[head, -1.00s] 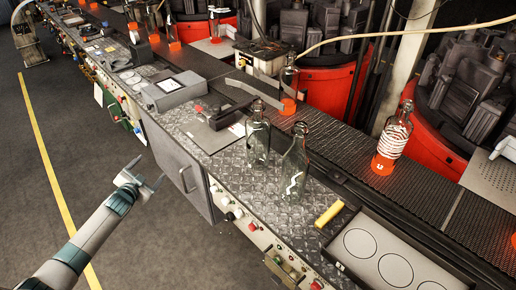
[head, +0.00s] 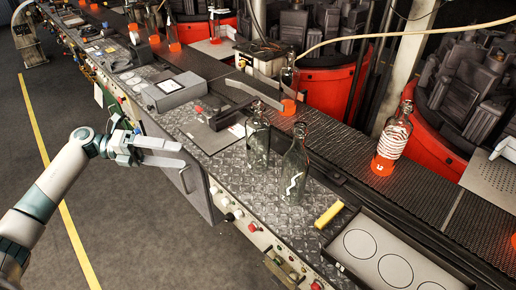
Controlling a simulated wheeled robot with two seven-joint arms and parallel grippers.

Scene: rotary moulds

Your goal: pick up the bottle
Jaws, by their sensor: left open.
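Two clear glass bottles stand upright on the metal tread-plate bench top (head: 232,165). The nearer bottle (head: 293,172) has a white zigzag mark; the other bottle (head: 257,143) stands just behind it to the left. A third bottle (head: 393,138), with white rings and an orange base, stands on the dark conveyor at the right. Which bottle the task means I cannot tell. My left gripper (head: 184,154) is open and empty, left of the two bench bottles and apart from them, in front of the bench edge. My right gripper is not in view.
A yellow block (head: 329,215) lies on the bench right of the bottles, beside a tray (head: 345,262) with round outlines. A grey box (head: 174,91) sits further back. The dark conveyor (head: 345,150) runs behind the bench. The floor at left is clear.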

